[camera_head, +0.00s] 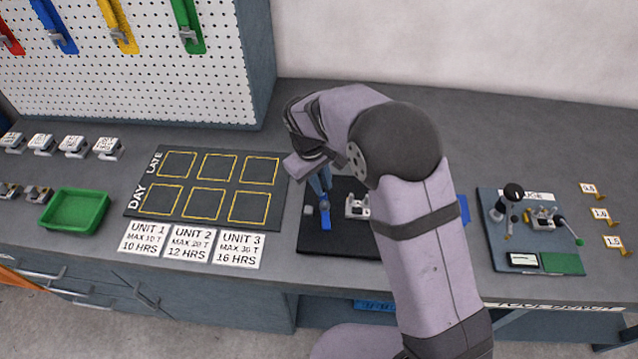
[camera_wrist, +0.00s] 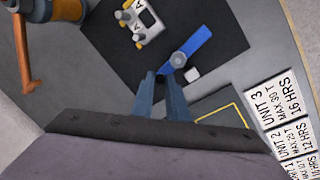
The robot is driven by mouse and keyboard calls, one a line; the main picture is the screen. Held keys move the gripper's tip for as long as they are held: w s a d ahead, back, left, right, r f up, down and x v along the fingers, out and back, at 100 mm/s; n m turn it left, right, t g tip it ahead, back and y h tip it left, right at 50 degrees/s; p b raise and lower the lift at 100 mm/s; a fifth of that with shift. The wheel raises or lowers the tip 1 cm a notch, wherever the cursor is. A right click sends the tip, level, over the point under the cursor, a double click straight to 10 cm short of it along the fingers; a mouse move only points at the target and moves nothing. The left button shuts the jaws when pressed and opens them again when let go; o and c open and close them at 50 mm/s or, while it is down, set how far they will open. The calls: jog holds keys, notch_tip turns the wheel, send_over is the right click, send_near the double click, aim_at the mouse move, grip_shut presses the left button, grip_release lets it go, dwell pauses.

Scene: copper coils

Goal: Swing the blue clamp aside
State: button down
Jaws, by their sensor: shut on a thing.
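The blue clamp (camera_head: 326,220) is a short flat blue bar on the black mat (camera_head: 312,240), in front of my arm. In the wrist view the blue clamp (camera_wrist: 200,44) slants up to the right, with a round grey knob near its lower end. My gripper (camera_head: 323,196) points down at the clamp's far end. In the wrist view the tips of my gripper (camera_wrist: 164,76) are close together at the clamp's lower end, shut on it; the exact contact is partly hidden. A white and grey fixture (camera_wrist: 145,22) stands beside the clamp on the mat.
To the left are a board with yellow squares (camera_head: 205,187) and a green tray (camera_head: 75,211). To the right stands a gauge station (camera_head: 530,230). My arm hides part of the black mat.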

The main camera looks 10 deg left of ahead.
jog(key=shift+w+d+m, duration=0.15)
jog(key=shift+d+m, duration=0.1)
jog(key=shift+m, duration=0.85)
jog(key=shift+r, duration=0.1)
jog(key=c, duration=1.7)
grip_release()
jog(key=shift+c, duration=0.2)
notch_tip(320, 180, up, 7)
jog(key=a+b, duration=0.1)
jog(key=b, duration=0.1)
jog(key=shift+s, duration=0.45)
jog(key=s+d+f+m+g, duration=0.1)
jog(key=s+d, duration=0.3)
jog(key=d, duration=0.2)
jog(key=s+d+m, duration=0.2)
jog(key=s+d, duration=0.1)
jog(key=d, duration=0.3)
jog(key=s+d+f+m, duration=0.1)
jog(key=s+d+f, duration=0.1)
jog(key=s+d, duration=0.2)
jog(key=s+d+f+m+y, duration=0.1)
jog(key=s+d, duration=0.3)
jog(key=s, duration=0.6)
jog(key=shift+s+f+m+g+y, duration=0.2)
jog(key=shift+f+m+g+y, duration=0.1)
jog(key=shift+f+m, duration=0.45)
